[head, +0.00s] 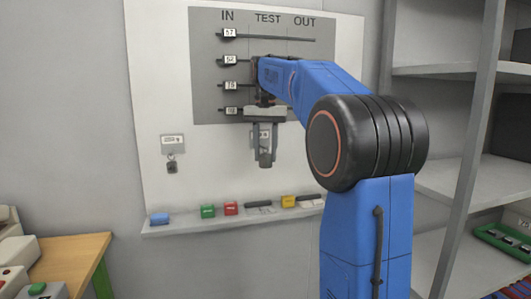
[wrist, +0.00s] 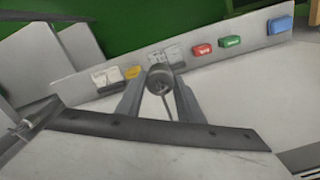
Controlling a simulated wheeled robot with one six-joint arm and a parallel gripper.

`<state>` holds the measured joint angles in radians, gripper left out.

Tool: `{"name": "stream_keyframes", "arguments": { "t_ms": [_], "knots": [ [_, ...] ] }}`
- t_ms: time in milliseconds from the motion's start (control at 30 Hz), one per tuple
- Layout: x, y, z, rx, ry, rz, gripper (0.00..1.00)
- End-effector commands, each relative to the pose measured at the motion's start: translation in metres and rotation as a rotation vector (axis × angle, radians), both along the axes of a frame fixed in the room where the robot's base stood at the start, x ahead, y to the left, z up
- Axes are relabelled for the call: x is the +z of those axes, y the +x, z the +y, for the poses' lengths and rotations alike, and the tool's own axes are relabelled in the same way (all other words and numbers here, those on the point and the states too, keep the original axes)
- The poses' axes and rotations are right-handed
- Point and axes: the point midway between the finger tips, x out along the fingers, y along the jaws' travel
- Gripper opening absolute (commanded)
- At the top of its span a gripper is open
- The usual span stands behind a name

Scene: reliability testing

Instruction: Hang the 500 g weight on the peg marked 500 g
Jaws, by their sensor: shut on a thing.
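My gripper (head: 265,160) points down in front of the pale board, below the grey panel. In the wrist view my gripper (wrist: 160,92) is shut on a small dark round piece, probably the weight (wrist: 160,76), with a thin part below it. Its marking cannot be read. In the head view the fingers mostly hide it. A white label (head: 264,134) shows between the fingers, too small to read. A similar white label (head: 172,140) is at the left of the board, with a dark weight (head: 172,166) hanging under it. I cannot tell which peg is marked 500 g.
The grey panel (head: 205,60) has IN, TEST and OUT columns and several horizontal dark rods. A ledge (head: 185,230) below carries blue, green, red, yellow and dark pieces. A grey shelf unit (head: 450,130) stands right and a wooden table (head: 75,255) left.

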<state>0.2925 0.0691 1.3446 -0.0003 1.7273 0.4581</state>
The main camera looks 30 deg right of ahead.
Motion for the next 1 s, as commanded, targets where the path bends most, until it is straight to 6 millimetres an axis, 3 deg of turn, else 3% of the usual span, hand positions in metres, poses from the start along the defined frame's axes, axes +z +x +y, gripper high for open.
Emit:
{"name": "stream_keyframes", "arguments": {
  "t_ms": [33, 100, 533, 1000],
  "knots": [
    [0.000, 0.000, 0.000, 0.000, -0.001, -0.001, 0.41],
    [0.000, 0.000, 0.000, 0.000, -0.001, -0.001, 0.56],
    [0.009, 0.000, 0.000, 0.000, -0.001, -0.001, 0.56],
    [0.088, 0.001, 0.000, 0.000, 0.000, -0.001, 0.56]
  ]
}}
